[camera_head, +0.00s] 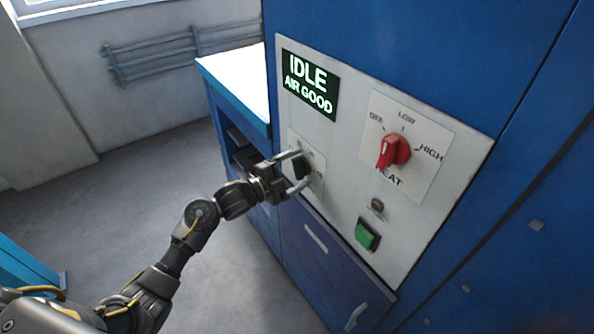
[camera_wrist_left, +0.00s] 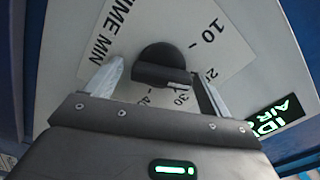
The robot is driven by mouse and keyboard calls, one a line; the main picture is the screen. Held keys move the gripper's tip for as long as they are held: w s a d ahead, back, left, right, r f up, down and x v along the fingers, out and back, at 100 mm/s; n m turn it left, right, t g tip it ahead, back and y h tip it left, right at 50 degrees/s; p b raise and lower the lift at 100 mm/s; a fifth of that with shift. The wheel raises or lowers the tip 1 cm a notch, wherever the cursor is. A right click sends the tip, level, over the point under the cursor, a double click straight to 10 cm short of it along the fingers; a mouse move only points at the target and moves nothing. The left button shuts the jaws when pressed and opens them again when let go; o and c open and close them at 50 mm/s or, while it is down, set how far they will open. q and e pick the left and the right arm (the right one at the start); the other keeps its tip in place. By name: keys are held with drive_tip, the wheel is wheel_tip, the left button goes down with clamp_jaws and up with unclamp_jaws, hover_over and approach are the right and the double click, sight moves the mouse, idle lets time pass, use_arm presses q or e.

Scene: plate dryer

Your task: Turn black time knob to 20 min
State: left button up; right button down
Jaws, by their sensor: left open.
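The black time knob (camera_wrist_left: 163,62) sits on a white dial plate (camera_wrist_left: 232,45) marked "TIME MIN", with 10 and 30 readable and other numbers partly covered. Its pointer setting cannot be told clearly. In the head view, the knob (camera_head: 301,167) is partly hidden by my left gripper (camera_head: 299,171). That gripper is open, with one finger on either side of the knob. In the left wrist view, the fingers of the gripper (camera_wrist_left: 160,82) stand apart around the knob's lower part; contact cannot be told. My right gripper is out of view.
The panel has a green-lit display (camera_head: 308,85) reading "IDLE AIR GOOD", a red heat knob (camera_head: 394,151), a small round dark button (camera_head: 377,205) and a green button (camera_head: 366,235). A drawer front with a handle (camera_head: 356,316) is below.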

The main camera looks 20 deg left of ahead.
use_arm(q)
drive_tip(key=b+v, duration=0.3)
drive_tip(key=v, duration=0.8)
drive_tip(key=shift+d, duration=0.1)
